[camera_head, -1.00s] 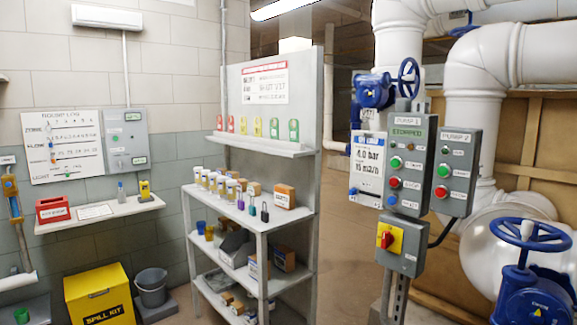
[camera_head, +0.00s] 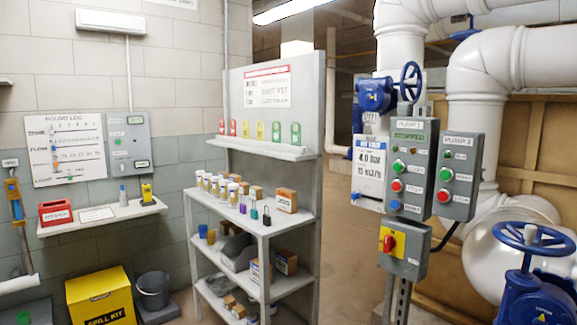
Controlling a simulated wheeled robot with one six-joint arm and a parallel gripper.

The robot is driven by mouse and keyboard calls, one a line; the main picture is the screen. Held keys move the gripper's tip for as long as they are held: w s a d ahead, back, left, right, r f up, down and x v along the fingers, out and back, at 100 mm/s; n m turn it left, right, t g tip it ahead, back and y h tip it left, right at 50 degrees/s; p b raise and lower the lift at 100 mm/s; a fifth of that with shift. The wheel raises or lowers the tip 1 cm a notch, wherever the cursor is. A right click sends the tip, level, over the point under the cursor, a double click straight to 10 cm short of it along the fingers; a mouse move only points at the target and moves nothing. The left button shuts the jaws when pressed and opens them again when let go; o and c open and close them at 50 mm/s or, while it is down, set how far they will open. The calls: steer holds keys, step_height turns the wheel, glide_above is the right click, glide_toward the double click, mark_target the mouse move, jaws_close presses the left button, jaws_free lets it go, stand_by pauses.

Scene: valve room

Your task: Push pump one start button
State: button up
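The pump 1 control box (camera_head: 408,165) is a grey panel on a post at the right of the head view. Its display reads "STOPPED". A green button (camera_head: 398,167) sits on it, with a red button (camera_head: 396,185) below and a blue one (camera_head: 394,205) at the bottom. The small labels are hard to read. The pump 2 box (camera_head: 458,178) is just to its right, with its own green button (camera_head: 446,174) and red button (camera_head: 443,195). My gripper is not in view.
A red and yellow rotary switch (camera_head: 389,243) is below the pump 1 box. Blue handwheels (camera_head: 530,238) and white pipes (camera_head: 478,70) stand at the right. A grey shelf (camera_head: 262,232) holds small containers and padlocks. A yellow spill kit (camera_head: 100,298) and bucket (camera_head: 153,290) are at lower left.

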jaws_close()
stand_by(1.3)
